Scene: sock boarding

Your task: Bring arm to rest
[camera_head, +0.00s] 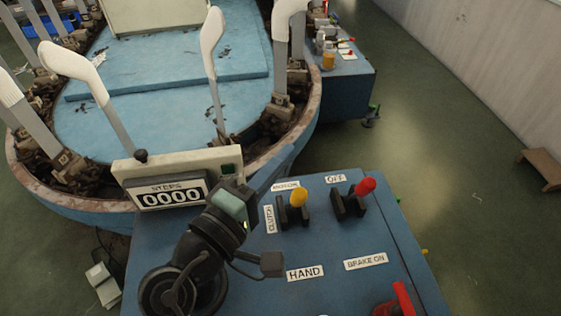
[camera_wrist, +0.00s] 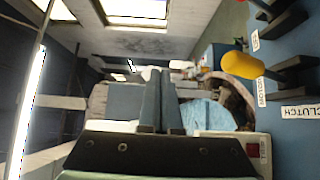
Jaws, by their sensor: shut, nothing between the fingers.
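My gripper (camera_head: 233,205) is held above the left part of the blue control desk, just in front of the step counter, in the head view. Its fingertips are hard to make out there. In the wrist view the two grey fingers (camera_wrist: 160,100) lie side by side, shut, with nothing between them. My black arm rises from the lower left of the head view. The gripper looks clear of the yellow-knobbed lever (camera_head: 298,197), which stands to its right and also shows at the right of the wrist view (camera_wrist: 243,66).
The blue desk (camera_head: 330,235) also carries a red-knobbed lever (camera_head: 364,187) near "OFF" and a red handle (camera_head: 402,298) near "BRAKE ON". The counter (camera_head: 172,195) reads 0000. Behind it stands the round blue machine (camera_head: 140,105) with upright white sock forms (camera_head: 212,45). A bench (camera_head: 345,85) stands beyond; open floor lies right.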

